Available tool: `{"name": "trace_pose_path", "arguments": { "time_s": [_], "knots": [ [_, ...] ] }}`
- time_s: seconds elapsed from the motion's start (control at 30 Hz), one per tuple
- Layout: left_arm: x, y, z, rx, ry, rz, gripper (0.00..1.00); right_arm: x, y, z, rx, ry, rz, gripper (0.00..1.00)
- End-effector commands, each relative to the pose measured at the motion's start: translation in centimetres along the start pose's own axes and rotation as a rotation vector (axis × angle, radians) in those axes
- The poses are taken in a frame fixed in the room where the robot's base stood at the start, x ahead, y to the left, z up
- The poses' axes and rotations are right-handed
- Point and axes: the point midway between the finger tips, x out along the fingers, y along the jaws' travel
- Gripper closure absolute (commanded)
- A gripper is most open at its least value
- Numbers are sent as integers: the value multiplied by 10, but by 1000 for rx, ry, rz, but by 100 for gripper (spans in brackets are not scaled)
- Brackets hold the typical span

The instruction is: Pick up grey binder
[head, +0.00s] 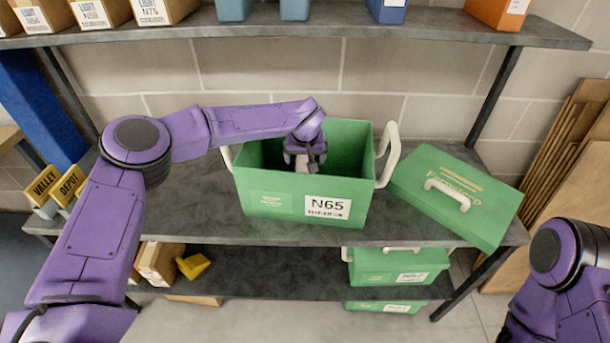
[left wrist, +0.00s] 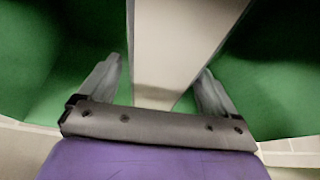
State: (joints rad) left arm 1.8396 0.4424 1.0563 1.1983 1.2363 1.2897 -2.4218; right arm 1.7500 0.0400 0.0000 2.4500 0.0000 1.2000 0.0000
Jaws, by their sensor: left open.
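A green box (head: 275,207) labelled N65 stands open on the middle shelf, with white handles at its sides. My left gripper (head: 305,158) reaches down inside it. In the left wrist view, a pale grey upright slab, the grey binder (left wrist: 180,38), stands inside the green walls. The fingers of my left gripper (left wrist: 159,72) are open, one on each side of the binder's near end. Whether they touch it I cannot tell. In the head view the gripper and box wall mostly hide the binder. My right arm shows at the right edge, its gripper out of frame.
The green lid (head: 455,195) lies on the middle shelf (head: 190,215) right of the box. The upper shelf (head: 330,25) with bins runs above my arm. Lidded green boxes (head: 398,265) and a yellow item (head: 193,266) are below. Boards (head: 560,200) lean at right.

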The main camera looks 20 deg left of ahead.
Motion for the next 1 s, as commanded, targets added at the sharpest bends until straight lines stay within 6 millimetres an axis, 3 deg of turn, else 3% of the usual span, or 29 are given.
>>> {"name": "trace_pose_path", "arguments": {
  "time_s": [0.63, 0.67, 0.93, 1.0],
  "knots": [
    [4, 0, 2, 0, -1, 0, 8, -6, 1, -2, 0, 0, 0, 46],
    [4, 0, 2, 0, -1, 0, 12, -6, 1, -2, 0, 0, 0, 46],
    [4, 0, 2, 0, 0, 0, 100, -6, 0, -2, 0, 0, 0, 46],
    [3, 0, 1, 0, 1, 1, 100, -6, 0, -2, 0, 0, 0, 46]
  ]
}}
